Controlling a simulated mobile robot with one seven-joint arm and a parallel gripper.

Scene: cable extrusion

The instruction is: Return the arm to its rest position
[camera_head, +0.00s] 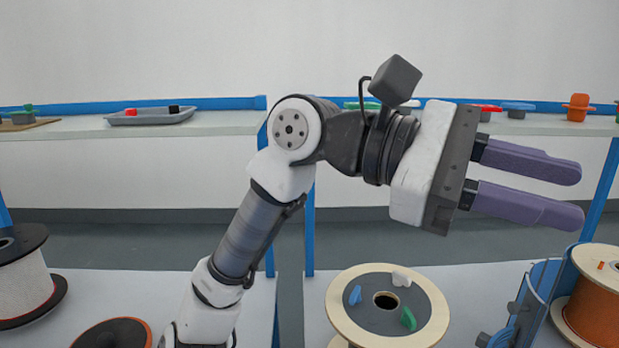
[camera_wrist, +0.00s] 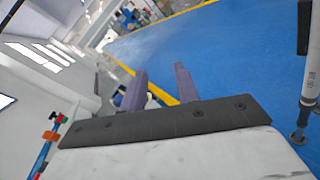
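My gripper (camera_head: 577,194) is raised in the head view, pointing to the right above the benches. Its two purple fingers are apart with a clear gap and nothing between them. In the wrist view, the two fingers of my gripper (camera_wrist: 160,80) also stand apart and empty. My arm rises from the bottom of the head view, bends at the elbow and reaches right. The gripper touches nothing that I can see.
A spool (camera_head: 345,300) with small blue, green and white pieces on top stands below. An orange-wound spool (camera_head: 600,300) is at right, a white-wound one (camera_head: 25,285) at left. A grey tray (camera_head: 150,117) lies on the back bench. Blue floor (camera_wrist: 230,50) shows open in the wrist view.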

